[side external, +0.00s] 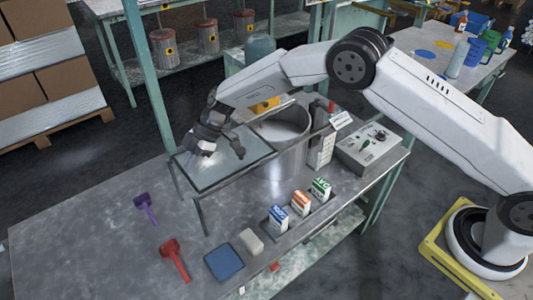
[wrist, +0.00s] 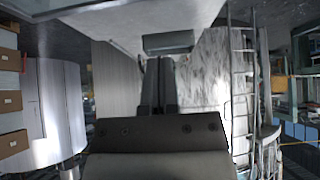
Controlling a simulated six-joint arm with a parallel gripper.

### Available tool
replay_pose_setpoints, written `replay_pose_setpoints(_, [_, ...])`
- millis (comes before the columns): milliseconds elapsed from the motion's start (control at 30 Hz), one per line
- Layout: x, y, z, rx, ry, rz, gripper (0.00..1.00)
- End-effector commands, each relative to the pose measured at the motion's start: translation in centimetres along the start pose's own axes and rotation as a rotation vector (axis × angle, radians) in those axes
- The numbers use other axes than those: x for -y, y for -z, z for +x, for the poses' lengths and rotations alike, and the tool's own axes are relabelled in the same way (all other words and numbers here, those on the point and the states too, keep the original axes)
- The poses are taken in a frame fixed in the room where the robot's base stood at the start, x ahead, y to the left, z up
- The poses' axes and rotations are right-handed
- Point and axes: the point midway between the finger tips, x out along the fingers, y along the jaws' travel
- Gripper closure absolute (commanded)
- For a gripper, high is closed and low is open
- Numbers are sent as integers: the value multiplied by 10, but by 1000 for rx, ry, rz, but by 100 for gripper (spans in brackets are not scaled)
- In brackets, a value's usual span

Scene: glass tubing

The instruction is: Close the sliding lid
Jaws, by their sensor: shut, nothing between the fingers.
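The sliding lid (side external: 222,172) is a flat, pale grey panel on rails. It lies to the left of the round metal vat (side external: 291,160), whose mouth is largely uncovered and shows a pale inside. My gripper (side external: 205,149) is low over the far part of the lid, on the side away from the vat. In the wrist view the fingers (wrist: 158,82) are shut together with nothing between them. A dark block (wrist: 168,42), perhaps the lid's handle, shows just beyond the fingertips. I cannot tell whether they touch it.
A control box (side external: 367,147) stands right of the vat. Several small cartons (side external: 300,203) stand in front. A purple scoop (side external: 146,208), a red scoop (side external: 174,259), a blue pad (side external: 224,263) and a pale block (side external: 251,241) lie on the bench. The bench's left side is clear.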

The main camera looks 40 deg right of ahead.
Motion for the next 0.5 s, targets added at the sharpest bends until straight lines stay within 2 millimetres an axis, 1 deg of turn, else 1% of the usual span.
replay_pose_setpoints(500, [1,0,61,1,2,0,100])
